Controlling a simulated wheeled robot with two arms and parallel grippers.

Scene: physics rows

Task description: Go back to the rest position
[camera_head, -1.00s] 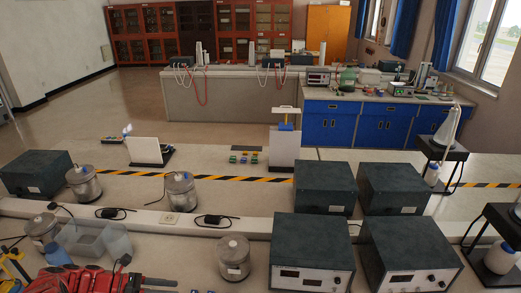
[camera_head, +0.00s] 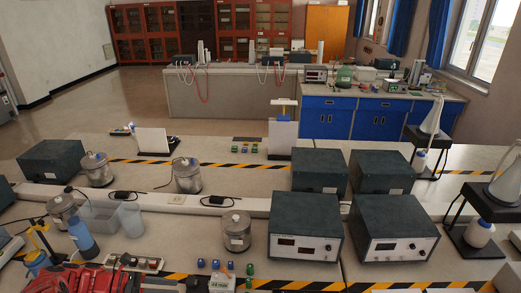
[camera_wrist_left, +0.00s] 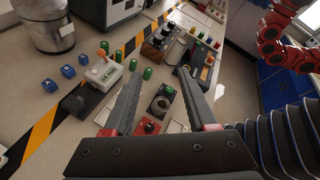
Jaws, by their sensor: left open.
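My left gripper (camera_wrist_left: 162,73) shows in the left wrist view with its two dark fingers spread apart. Nothing is held between them. Beyond and below the fingers are a small dark device with a round knob (camera_wrist_left: 158,106) and a red block (camera_wrist_left: 149,126), seen through the gap; I cannot tell whether any finger touches them. In the head view only my red left arm shows, at the bottom left edge. My right gripper is in neither view.
In the head view, grey instrument boxes (camera_head: 305,228) stand on the bench at the right. A white switch device (camera_head: 221,284) lies near the front tape.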

